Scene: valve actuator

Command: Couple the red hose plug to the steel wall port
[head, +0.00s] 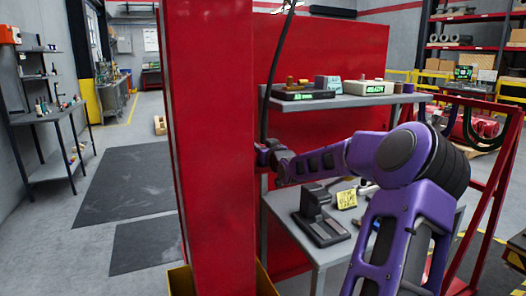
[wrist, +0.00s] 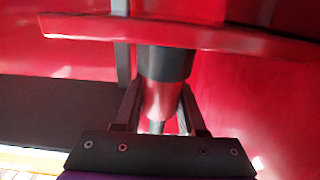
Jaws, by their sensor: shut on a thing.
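My gripper (wrist: 160,92) is shut on a reddish, shiny cylinder, which looks like the red hose plug (wrist: 161,100). A black collar (wrist: 165,63) sits at the plug's far end, just beyond the fingertips. In the head view my gripper (head: 263,154) is at the right edge of a red column, which may hide part of it. A black hose (head: 269,85) hangs from above down to the gripper. The plug is too small to make out in the head view. I cannot make out the steel wall port in either view.
The tall red column (head: 208,150) stands close to the left of my gripper, with a red wall panel (head: 335,50) behind. A grey shelf (head: 350,101) with instruments is above the forearm. A workbench (head: 300,240) with a black device (head: 320,215) is below. A red ledge (wrist: 180,32) crosses the wrist view.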

